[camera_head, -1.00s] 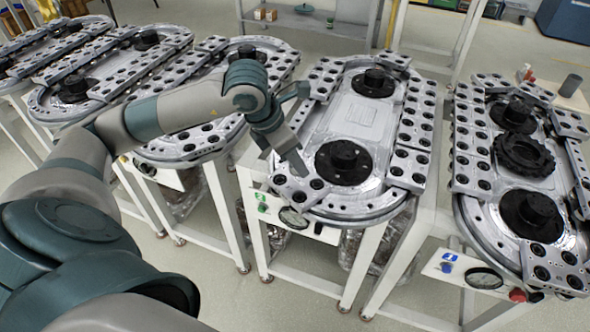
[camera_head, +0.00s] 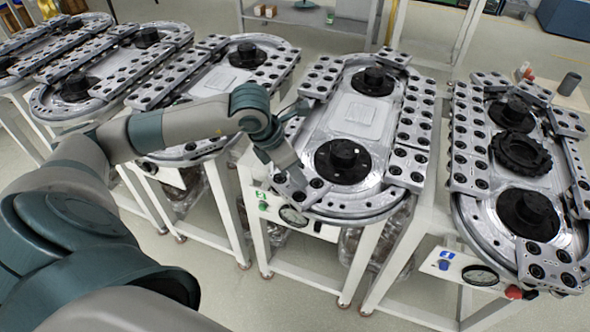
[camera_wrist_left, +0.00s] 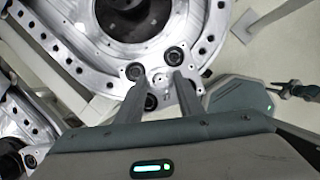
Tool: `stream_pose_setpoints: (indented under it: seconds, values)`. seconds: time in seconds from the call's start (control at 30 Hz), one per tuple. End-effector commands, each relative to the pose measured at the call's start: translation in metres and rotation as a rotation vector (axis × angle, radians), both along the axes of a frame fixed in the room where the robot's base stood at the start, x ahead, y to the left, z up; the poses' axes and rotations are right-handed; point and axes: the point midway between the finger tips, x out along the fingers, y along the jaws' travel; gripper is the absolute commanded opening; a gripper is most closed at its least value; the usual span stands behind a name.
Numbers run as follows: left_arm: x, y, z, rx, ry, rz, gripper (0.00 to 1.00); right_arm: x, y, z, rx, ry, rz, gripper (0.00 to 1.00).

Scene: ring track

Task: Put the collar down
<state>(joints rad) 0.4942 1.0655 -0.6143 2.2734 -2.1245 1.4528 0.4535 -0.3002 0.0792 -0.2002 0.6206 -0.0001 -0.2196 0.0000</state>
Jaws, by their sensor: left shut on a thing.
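My left gripper (camera_head: 293,180) is over the near left corner of the middle ring track (camera_head: 345,205). In the left wrist view its two fingers (camera_wrist_left: 161,74) point down at a metal carriage plate with black round studs (camera_wrist_left: 172,55). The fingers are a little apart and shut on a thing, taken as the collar. Its outline cannot be made out between the fingers, and in the head view the gripper hides it. Whether it touches the plate cannot be told. My right gripper is not in view.
Black hubs (camera_head: 342,160) stand up inside the middle track. Another track (camera_head: 487,225) stands at right with a black toothed ring (camera_head: 521,154) on it. More tracks stand at left. A green button and a gauge (camera_head: 292,217) are on the front panel below.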

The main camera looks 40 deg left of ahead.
Motion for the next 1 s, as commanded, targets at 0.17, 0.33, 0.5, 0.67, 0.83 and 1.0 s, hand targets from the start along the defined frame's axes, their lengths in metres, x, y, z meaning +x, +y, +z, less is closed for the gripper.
stream_pose_setpoints:
  seconds: [0.17,0.33,0.5,0.67,0.83,1.0]
  values:
    - [0.000,0.000,-0.001,0.000,0.000,0.000,0.52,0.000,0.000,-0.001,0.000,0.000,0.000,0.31]
    - [0.000,0.000,-0.001,0.000,0.000,0.000,0.52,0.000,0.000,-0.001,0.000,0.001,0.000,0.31]
    - [0.000,0.000,0.001,0.000,0.000,0.000,0.52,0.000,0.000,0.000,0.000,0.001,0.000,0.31]
    - [-0.002,0.002,0.008,0.001,-0.004,0.000,0.52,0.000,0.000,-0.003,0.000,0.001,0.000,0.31]
    - [-0.010,0.006,0.027,0.002,-0.004,-0.001,0.52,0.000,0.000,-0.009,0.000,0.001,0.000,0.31]
    - [-0.019,0.011,0.055,0.003,-0.007,0.000,0.52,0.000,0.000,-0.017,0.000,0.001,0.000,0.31]
